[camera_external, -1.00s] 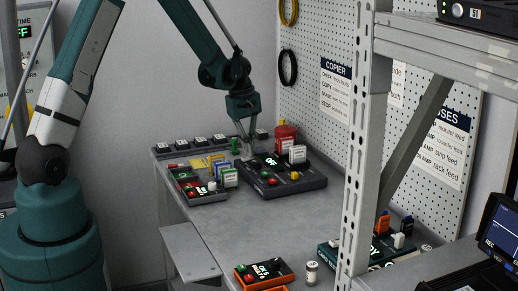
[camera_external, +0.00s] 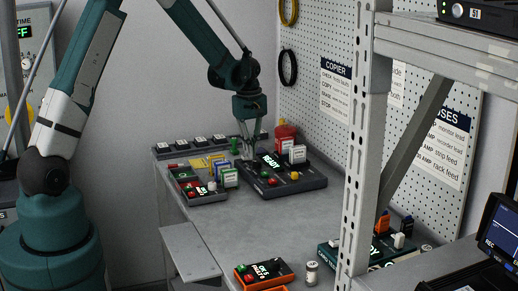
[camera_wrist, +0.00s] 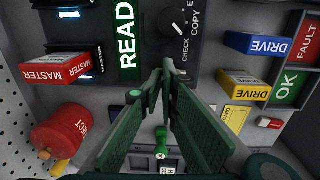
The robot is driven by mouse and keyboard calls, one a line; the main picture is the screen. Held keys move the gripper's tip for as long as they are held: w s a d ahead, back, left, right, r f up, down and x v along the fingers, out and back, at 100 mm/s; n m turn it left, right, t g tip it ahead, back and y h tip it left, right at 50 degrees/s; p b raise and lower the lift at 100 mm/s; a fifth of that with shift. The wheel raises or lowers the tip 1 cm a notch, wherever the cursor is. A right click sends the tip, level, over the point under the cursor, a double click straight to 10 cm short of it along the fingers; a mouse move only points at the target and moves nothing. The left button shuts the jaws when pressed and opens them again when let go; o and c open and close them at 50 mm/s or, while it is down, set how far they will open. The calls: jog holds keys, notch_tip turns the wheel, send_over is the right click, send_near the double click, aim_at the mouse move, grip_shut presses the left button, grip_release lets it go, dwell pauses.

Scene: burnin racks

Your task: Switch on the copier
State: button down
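The copier (camera_external: 300,185) is a dark box at the back of the bench, against the pegboard. Its display (camera_external: 269,159) is lit and reads READY; part of that word shows in the wrist view (camera_wrist: 127,40). A black dial (camera_wrist: 180,38) beside the display has CHECK and COPY labels and a white pointer mark. My gripper (camera_external: 246,156) is over the copier's left end. In the wrist view its fingertips (camera_wrist: 165,68) come together just below the dial, with nothing visible between them. I cannot tell whether they touch the panel.
A metal rack post (camera_external: 361,150) rises at right. The bench middle is bare.

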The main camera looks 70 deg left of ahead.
jog(key=shift+s+f, duration=0.1)
jog(key=shift+f, duration=0.05)
jog(key=shift+s+d, duration=0.1)
jog(key=shift+s, duration=0.6)
notch_tip(320, 180, up, 14)
jog(key=w+p, duration=0.1)
jog(key=w, duration=0.1)
jog(key=shift+w, duration=0.35)
dwell(0.3)
dwell(0.4)
jog(key=shift+r, duration=0.2)
